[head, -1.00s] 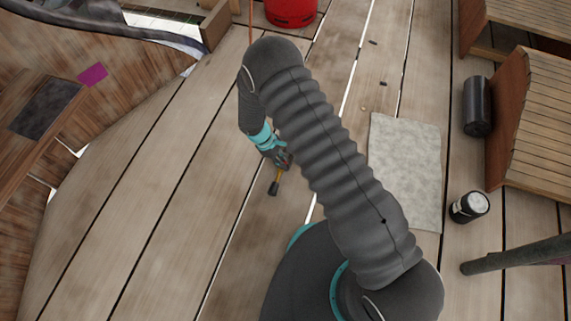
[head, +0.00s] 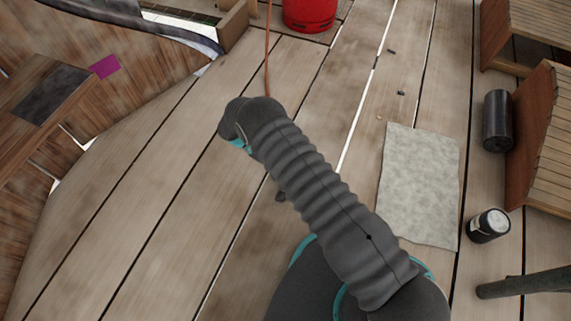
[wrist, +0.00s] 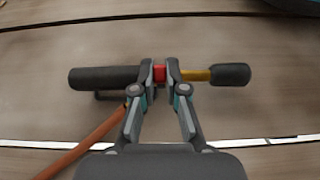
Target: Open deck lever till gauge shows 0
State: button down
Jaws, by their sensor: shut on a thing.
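In the wrist view, my gripper (wrist: 160,73) is shut around the red band of a bar that looks like the deck lever (wrist: 104,77). The bar has a thick dark part on the left, and a yellow rod and dark knob on the right. It lies across the picture, over or on the planks; its height cannot be told. In the head view my arm hides my gripper and most of the bar; a small dark piece (head: 280,197) shows beside the arm. No gauge reading can be made out.
An orange hose (head: 267,55) runs by a red tank (head: 309,12); it also passes left of my gripper in the wrist view (wrist: 90,142). A grey mat (head: 419,185), black cylinder (head: 497,121), black can (head: 488,226) and wooden crates (head: 548,140) lie right. Planks at left are clear.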

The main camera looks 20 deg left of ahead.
jog(key=shift+f, duration=0.1)
dwell(0.3)
jog(key=c, duration=1.2)
grip_release()
jog(key=s+v, duration=0.1)
jog(key=v, duration=1.1)
jog(key=shift+w, duration=0.4)
